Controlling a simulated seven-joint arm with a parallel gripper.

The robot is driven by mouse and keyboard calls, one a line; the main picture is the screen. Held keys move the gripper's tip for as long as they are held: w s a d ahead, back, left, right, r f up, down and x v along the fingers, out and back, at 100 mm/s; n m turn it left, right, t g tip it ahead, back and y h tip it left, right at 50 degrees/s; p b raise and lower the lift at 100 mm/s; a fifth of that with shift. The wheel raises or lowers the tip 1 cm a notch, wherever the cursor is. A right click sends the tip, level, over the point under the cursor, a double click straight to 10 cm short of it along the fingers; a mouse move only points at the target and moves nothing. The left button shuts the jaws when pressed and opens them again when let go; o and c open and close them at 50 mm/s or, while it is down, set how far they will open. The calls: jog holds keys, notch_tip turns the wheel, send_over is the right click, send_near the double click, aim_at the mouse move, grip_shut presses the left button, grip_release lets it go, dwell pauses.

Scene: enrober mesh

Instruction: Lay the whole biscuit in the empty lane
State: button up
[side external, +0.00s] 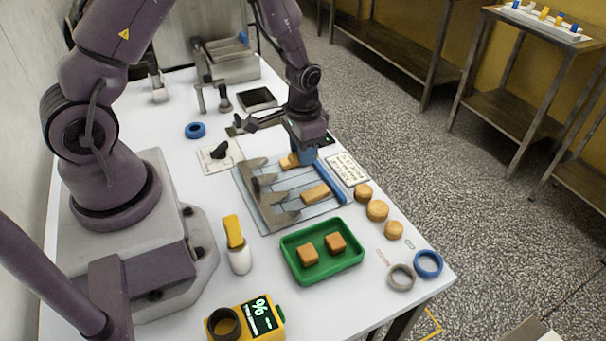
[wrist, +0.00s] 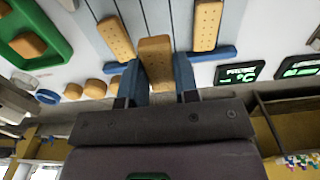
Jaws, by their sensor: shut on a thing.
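My gripper (side external: 303,152) is over the far right part of the laned mesh plate (side external: 268,221). In the wrist view its blue fingers (wrist: 160,80) are shut on the sides of a tan biscuit (wrist: 156,50). The held biscuit lines up with the lane between two lying biscuits, one on the left (wrist: 117,38) and one on the right (wrist: 206,25). It overlaps the line of the blue end bar (wrist: 205,53). Those two lying biscuits also show in the side view, near (side external: 316,192) and far (side external: 289,160). The held biscuit's height above the mesh is unclear.
A green tray (side external: 290,272) with two square biscuits stands in front of the mesh. Several round biscuits (side external: 377,210) lie to the right, near grey and blue rings (side external: 428,264). A white holder (side external: 239,260) with a yellow piece stands left of the tray. A label card (side external: 347,170) lies beside the mesh.

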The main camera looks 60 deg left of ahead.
aim_at(303, 180)
jog(key=shift+f, duration=2.95)
jog(key=shift+f, duration=0.15)
jog(key=o, duration=0.7)
jog(key=shift+o, duration=0.2)
